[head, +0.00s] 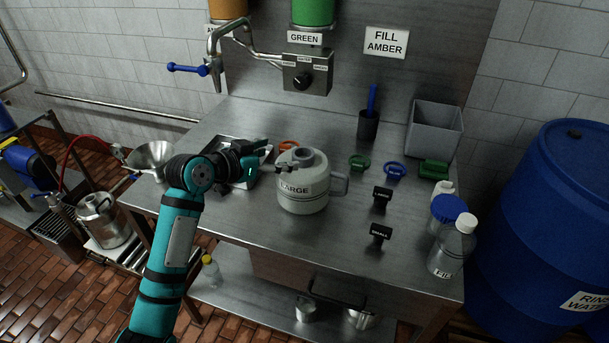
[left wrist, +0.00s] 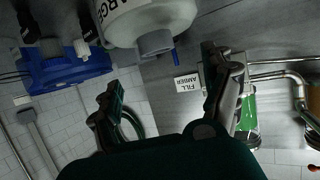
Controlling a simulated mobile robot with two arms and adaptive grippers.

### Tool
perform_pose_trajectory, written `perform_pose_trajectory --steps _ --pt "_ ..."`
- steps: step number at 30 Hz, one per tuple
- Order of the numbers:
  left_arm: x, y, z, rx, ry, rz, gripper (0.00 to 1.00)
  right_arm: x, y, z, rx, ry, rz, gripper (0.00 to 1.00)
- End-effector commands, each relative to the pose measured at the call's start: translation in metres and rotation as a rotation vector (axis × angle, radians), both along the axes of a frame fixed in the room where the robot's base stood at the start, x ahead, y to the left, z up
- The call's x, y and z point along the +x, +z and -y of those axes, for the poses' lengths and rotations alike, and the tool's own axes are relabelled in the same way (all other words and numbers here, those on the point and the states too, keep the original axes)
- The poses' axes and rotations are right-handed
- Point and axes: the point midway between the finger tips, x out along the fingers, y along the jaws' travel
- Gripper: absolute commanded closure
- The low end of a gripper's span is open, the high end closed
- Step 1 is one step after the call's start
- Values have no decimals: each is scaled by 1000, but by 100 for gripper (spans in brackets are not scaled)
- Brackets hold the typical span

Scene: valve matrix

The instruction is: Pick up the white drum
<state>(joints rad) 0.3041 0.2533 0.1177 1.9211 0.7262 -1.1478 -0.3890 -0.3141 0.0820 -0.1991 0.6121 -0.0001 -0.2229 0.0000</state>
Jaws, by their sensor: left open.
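The white drum (head: 301,188) stands upright on the steel worktop (head: 232,222), near its middle. It has a LARGE label, a grey cap on top and a side handle at right. My left gripper (head: 258,165) is just left of the drum, fingers apart and empty, pointing toward it. In the left wrist view the drum (left wrist: 150,18) shows at the top edge, beyond the open fingers, and is partly cut off by the frame. My right gripper is in neither view.
An orange ring (head: 288,146) lies behind the drum. Green (head: 359,161) and blue (head: 395,170) rings and a SMALL tag stand (head: 380,233) are to its right. A clear bottle (head: 452,247) stands at the right front edge. A tap (head: 215,70) hangs above. The front-middle worktop is clear.

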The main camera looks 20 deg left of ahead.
Motion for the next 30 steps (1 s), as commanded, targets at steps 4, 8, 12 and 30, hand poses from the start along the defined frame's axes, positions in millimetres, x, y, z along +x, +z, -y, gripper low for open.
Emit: perform_pose_trajectory --steps 4,8,12,30 --pt "19 -7 9 -3 0 -1 17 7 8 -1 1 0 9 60" --pt "26 -12 12 0 0 0 17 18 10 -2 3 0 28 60" --pt "35 -16 19 -4 -1 -3 17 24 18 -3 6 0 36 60" --pt "67 -38 35 1 1 1 20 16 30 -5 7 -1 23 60"
